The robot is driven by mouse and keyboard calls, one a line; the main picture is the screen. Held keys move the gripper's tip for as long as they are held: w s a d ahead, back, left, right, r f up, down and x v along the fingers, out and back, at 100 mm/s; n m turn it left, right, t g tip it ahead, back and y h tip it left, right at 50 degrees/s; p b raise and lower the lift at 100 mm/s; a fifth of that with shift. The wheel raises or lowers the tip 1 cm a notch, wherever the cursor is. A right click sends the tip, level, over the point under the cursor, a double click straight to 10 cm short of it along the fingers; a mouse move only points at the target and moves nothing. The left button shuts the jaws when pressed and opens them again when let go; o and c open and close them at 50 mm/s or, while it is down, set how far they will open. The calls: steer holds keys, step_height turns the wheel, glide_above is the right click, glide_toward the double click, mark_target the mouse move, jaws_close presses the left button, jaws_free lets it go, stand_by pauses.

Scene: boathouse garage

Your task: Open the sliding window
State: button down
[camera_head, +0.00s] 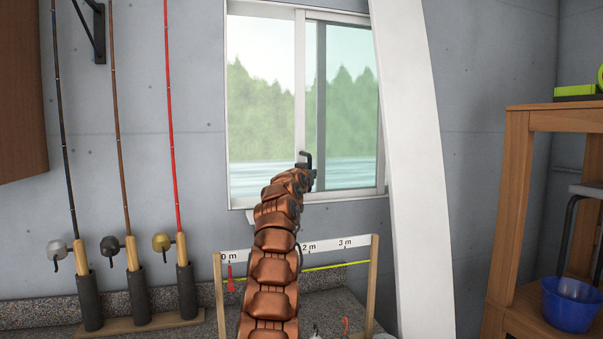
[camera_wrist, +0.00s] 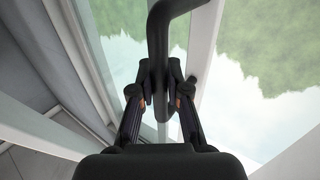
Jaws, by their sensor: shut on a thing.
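The sliding window (camera_head: 299,80) is in the back wall in the head view, with a white frame and two panes. A white upright (camera_head: 299,40) and a darker grey upright (camera_head: 320,75) stand side by side near its middle. I cannot tell whether there is a gap. The dark bent handle (camera_head: 306,157) is at the lower middle of the window; in the wrist view it is a dark curved bar (camera_wrist: 158,35). My gripper (camera_wrist: 160,88) is shut on the handle, one finger on each side. In the head view my copper-coloured arm hides most of the gripper.
Fishing rods (camera_head: 117,130) stand in a rack at the left. A wooden frame with a measuring scale (camera_head: 325,245) stands below the window. A tall white board (camera_head: 412,150) rises right of the window. A wooden shelf (camera_head: 515,200) with a blue bowl (camera_head: 570,305) is at the right.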

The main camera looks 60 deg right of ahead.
steer(key=shift+r, duration=0.1)
steer(key=c, duration=1.1)
jaws_free()
steer(key=shift+c, duration=0.2)
steer(key=shift+a, duration=0.1)
steer(key=v, duration=1.1)
steer(key=shift+s+a, duration=0.2)
steer(key=shift+a, duration=0.05)
stand_by(0.4)
